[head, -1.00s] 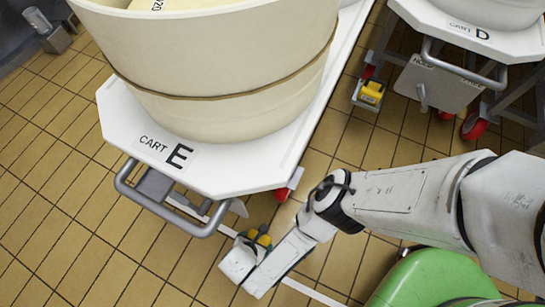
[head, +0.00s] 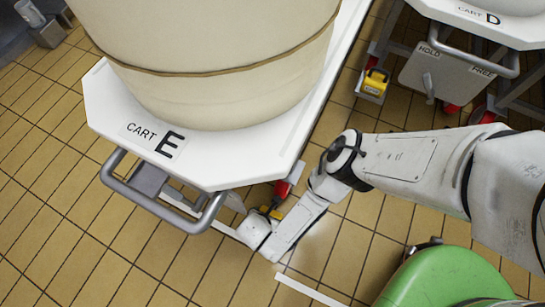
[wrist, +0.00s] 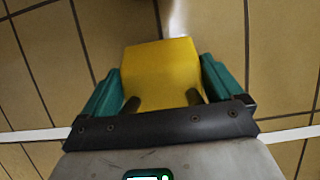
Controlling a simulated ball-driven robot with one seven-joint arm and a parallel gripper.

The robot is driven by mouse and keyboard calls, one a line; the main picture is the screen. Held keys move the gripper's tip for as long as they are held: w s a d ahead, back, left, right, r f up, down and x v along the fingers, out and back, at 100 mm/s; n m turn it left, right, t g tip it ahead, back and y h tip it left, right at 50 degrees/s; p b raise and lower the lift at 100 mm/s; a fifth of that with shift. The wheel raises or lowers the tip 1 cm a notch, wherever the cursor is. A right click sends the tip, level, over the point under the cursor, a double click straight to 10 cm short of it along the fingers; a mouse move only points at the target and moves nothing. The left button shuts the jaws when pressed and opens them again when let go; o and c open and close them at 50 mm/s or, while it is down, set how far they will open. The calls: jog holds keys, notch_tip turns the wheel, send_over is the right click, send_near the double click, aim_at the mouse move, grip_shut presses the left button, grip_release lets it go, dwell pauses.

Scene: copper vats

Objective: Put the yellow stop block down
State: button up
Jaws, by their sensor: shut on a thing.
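The yellow stop block (wrist: 162,72) sits between the two green fingers of my gripper (wrist: 163,85) in the wrist view, and the gripper is shut on it. In the head view my gripper (head: 262,214) is low beside the front right corner of Cart E (head: 196,172), near its red wheel (head: 283,188). I cannot tell whether the block touches the floor.
Cart E carries a large cream vat (head: 215,60) and has a grey handle (head: 165,200). Another yellow block (head: 374,82) is by a wheel of Cart D (head: 480,22). A white line (head: 310,290) crosses the tiled floor. Open floor lies at front left.

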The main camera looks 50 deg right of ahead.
jog(key=d, duration=0.1)
jog(key=w+d+b, duration=0.1)
jog(key=d, duration=0.2)
jog(key=shift+w+f+b, duration=0.15)
jog(key=shift+f+b, duration=0.15)
jog(key=shift+b, duration=0.1)
jog(key=shift+a+f+b, duration=0.15)
jog(key=shift+f+b, duration=0.1)
jog(key=shift+b, duration=0.05)
jog(key=shift+f, duration=0.15)
jog(key=o, duration=1.1)
jog(key=p+v, duration=0.4)
jog(key=v, duration=0.2)
jog(key=s+a+p, duration=0.1)
jog(key=s+a, duration=0.2)
jog(key=a, duration=0.8)
jog(key=shift+s+f+p, duration=0.3)
jog(key=shift+s, duration=0.1)
